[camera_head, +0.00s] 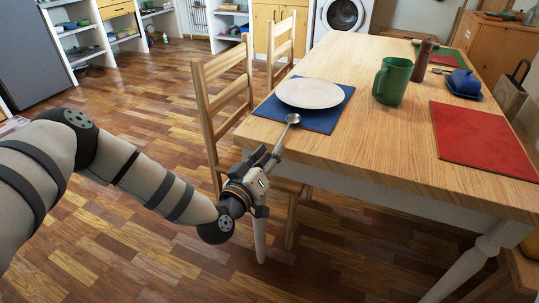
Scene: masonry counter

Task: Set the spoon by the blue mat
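The blue mat (331,121) lies at the left end of the wooden table, with a white plate (309,93) on it. The spoon (292,119) shows its bowl over the front part of the blue mat, its handle running down towards my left gripper (268,158). My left gripper is at the table's left front corner and appears shut on the spoon's handle. Its fingers partly hide the handle. I cannot tell whether the spoon's bowl touches the mat. My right gripper is not in view.
A green mug (392,81) stands right of the blue mat. A red mat (484,137), a blue butter dish (464,83) and a pepper mill (423,60) are farther right on the table (380,146). Bare wood lies between the blue and red mats. A chair (225,95) stands at the left.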

